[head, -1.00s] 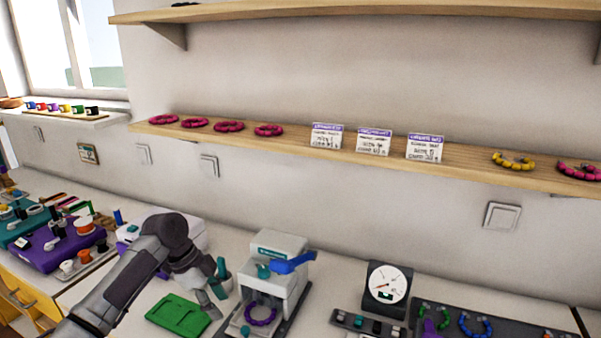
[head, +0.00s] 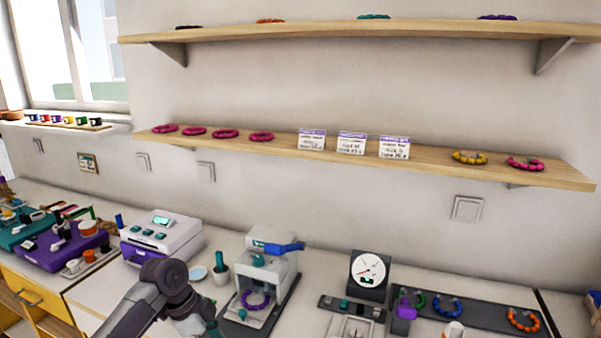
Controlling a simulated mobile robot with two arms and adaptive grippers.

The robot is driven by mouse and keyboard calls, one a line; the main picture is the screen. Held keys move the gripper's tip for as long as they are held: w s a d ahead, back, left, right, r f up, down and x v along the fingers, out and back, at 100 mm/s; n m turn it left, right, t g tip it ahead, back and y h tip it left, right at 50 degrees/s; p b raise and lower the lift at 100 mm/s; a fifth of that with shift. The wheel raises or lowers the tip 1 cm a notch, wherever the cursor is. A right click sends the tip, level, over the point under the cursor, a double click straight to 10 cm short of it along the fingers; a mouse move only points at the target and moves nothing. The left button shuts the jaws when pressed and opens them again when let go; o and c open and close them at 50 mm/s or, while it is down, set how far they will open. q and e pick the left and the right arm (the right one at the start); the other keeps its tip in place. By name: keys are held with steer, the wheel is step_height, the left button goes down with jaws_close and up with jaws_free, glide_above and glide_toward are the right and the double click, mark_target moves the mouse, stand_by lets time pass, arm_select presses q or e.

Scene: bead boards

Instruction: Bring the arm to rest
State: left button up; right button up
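My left arm comes in at the bottom left, over the front of the worktop (head: 312,270). Its bent joint shows and its far end runs down to the bottom edge, so the fingers of my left gripper (head: 207,327) are mostly cut off and their opening cannot be made out. No held thing can be made out there. My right arm and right gripper are not in view.
Shelves with bead rings hang above.

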arm_select(q)
steer(key=s+d+f+n+t, duration=0.1)
steer(key=s+d+f+n, duration=0.2)
steer(key=s+f, duration=0.4)
steer(key=s+d+f+n, duration=0.2)
steer(key=s+d+f, duration=0.15)
steer(key=s, duration=0.65)
steer(key=s+a+r+n+t+y, duration=0.1)
steer(key=s+a+n+y, duration=0.1)
steer(key=s+a+n, duration=0.45)
steer(key=s+a+r+n+t+y, duration=0.15)
steer(key=s+n, duration=0.25)
steer(key=s, duration=0.5)
step_height(320, 180, down, 24)
steer(key=g, duration=0.1)
steer(key=s+a+f+m+g, duration=0.1)
steer(key=s+a+f, duration=0.2)
steer(key=s+f, duration=1.5)
steer(key=shift+f+g+y, duration=0.25)
steer(key=shift+g+y, duration=0.1)
